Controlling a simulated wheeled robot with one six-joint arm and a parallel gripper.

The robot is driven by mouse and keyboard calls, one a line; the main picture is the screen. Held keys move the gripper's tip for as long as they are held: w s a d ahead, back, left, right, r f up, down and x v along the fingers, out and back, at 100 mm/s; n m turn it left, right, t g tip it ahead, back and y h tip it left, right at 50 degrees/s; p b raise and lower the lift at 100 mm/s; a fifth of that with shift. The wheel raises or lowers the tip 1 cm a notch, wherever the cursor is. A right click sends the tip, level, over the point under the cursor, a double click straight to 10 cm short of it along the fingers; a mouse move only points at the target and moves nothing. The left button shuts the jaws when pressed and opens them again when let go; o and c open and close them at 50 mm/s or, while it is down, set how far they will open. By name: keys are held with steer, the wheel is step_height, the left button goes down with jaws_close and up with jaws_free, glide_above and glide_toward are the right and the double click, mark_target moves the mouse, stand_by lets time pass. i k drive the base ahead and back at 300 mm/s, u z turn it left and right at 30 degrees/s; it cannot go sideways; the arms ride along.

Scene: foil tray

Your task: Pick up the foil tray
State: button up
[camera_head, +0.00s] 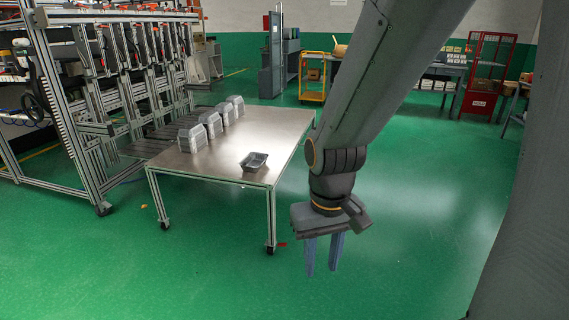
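The foil tray (254,161) is a small grey open rectangular tray. It sits upright on the metal table (215,150), near its front right corner. My gripper (322,272) hangs to the right of the table and points down over the green floor, apart from the tray. Its two bluish fingers are spread with a gap between them and nothing shows in the gap. The tray is in full view and nothing touches it.
Several stacks of trays (193,138) stand in a row along the table's left side. A metal frame machine (95,90) adjoins the table at the left. The tabletop around the single tray is clear. Green floor (410,220) is open to the right.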

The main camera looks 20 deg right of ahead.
mark_target(254, 161)
steer(key=z, duration=0.25)
steer(key=i, duration=1.1)
steer(key=u, duration=0.3)
steer(key=i, duration=1.35)
steer(key=u, duration=0.65)
